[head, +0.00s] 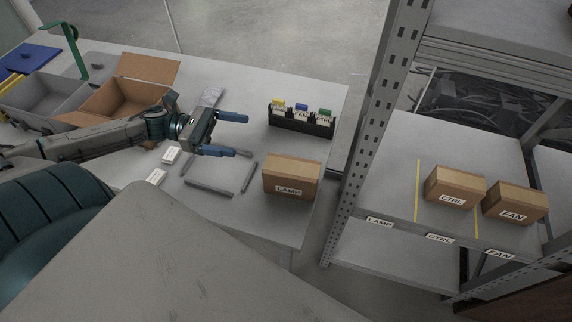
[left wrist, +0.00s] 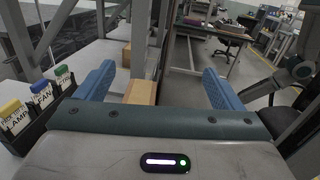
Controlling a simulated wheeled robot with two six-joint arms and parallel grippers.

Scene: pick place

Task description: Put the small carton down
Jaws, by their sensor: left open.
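A small brown carton labelled LAMP (head: 291,180) stands upright on the grey table, near its right edge. My left gripper (head: 243,137) is open and empty, with its blue fingers apart, above the table to the left of and behind this carton. The two are apart. In the left wrist view, the open fingers (left wrist: 158,72) frame empty space, and a brown carton top (left wrist: 140,91) shows beyond, near the left finger. My right gripper is not in view.
Grey bars (head: 208,188) outline a patch of table left of the carton. A black rack (head: 301,123) with coloured tabs stands behind. An open cardboard box (head: 112,103) and grey bin (head: 45,103) are at left. CTRL (head: 455,186) and FAN (head: 515,203) cartons sit on the shelf; its LAMP section is bare.

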